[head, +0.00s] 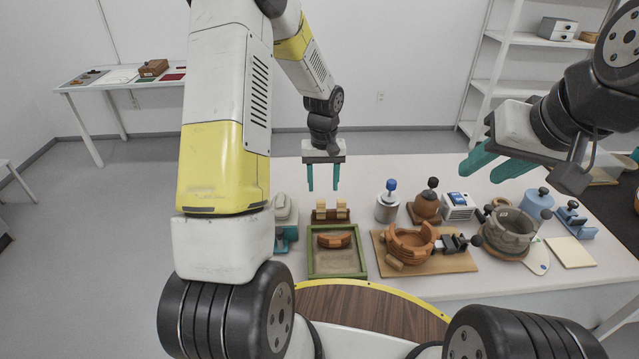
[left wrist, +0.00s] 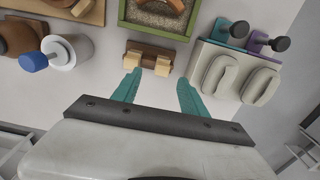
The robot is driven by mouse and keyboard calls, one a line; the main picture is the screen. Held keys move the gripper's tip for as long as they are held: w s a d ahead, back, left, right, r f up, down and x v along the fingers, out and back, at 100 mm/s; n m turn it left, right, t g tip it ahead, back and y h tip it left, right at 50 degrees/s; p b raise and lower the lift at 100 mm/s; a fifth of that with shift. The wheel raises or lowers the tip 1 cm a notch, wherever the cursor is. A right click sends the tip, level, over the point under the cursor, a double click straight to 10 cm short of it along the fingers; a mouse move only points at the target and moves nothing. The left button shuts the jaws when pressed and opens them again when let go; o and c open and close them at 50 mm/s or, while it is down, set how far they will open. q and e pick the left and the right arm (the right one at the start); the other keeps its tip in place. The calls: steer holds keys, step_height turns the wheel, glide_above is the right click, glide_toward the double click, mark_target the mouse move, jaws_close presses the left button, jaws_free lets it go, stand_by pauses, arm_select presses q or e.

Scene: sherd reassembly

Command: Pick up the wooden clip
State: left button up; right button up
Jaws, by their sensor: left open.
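Two light wooden clips, a left one (head: 321,208) and a right one (head: 341,207), sit side by side on a small dark brown stand (head: 331,217) behind the sand tray. In the left wrist view they appear as pale blocks (left wrist: 133,57) (left wrist: 163,66) on the stand (left wrist: 150,52). My left gripper (head: 323,188) points down above and slightly behind the stand, its teal fingers apart and empty. In the left wrist view the gap between its fingertips (left wrist: 159,78) is close to the clips. My right gripper (head: 490,164) is open and empty, raised over the table's right side.
A green-framed sand tray (head: 312,271) holds a curved orange sherd (head: 334,240). A partly built orange pot (head: 411,243) stands on a wooden board. A white metal canister (head: 387,208) stands right of the stand, and a pale holder (left wrist: 207,55) is on its other side.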

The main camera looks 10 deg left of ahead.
mark_target(321, 201)
arm_select(q)
steer(key=f, duration=0.8)
steer(key=shift+w+a, duration=0.2)
steer(key=shift+a, duration=0.15)
steer(key=c, duration=0.9)
